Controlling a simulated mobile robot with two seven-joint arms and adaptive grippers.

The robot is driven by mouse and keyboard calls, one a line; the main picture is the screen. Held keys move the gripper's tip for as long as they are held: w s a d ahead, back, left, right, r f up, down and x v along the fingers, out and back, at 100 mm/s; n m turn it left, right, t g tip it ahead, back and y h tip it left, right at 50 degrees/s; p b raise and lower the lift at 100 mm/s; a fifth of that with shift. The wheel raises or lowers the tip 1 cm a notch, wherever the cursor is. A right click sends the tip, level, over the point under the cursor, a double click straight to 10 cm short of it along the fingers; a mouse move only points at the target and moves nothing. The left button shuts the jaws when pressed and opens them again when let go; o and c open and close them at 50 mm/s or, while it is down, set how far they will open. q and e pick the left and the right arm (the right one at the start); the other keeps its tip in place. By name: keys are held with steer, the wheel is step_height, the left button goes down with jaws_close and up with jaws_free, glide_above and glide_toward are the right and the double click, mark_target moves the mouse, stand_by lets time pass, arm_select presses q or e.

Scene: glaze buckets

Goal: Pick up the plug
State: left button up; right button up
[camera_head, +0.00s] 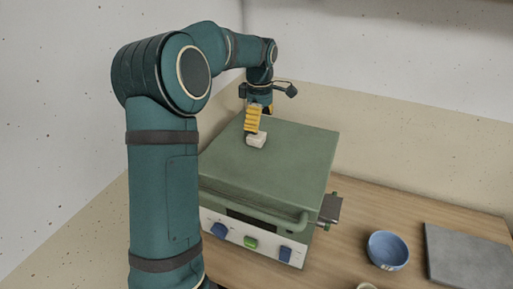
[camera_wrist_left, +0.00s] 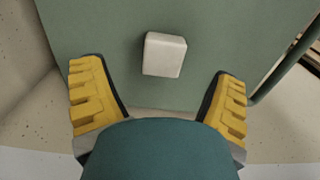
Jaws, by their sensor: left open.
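The plug looks like a small off-white block (camera_head: 257,140) on the green top of a box-shaped machine (camera_head: 285,165) in the head view. In the left wrist view the block (camera_wrist_left: 164,54) lies on the green surface, beyond and between my fingertips. My left gripper (camera_head: 253,120) has yellow fingers and hangs just above and behind the block. In the left wrist view my left gripper (camera_wrist_left: 160,82) is open, with a wide gap and nothing between its fingers. I cannot tell the exact height gap. My right gripper is not in view.
The machine has a front panel with blue and green knobs (camera_head: 250,242) and a raised front rail. A blue bowl (camera_head: 388,250) and a grey slab (camera_head: 470,258) are on the wooden table (camera_head: 340,265) at right. Walls stand close behind and at left.

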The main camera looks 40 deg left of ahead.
mark_target(257, 135)
arm_select(q)
steer(key=f, duration=0.3)
steer(key=f+b, duration=0.1)
steer(key=f, duration=0.1)
steer(key=shift+s+a, duration=0.25)
steer(key=shift+s, duration=0.1)
steer(key=c, duration=1.3)
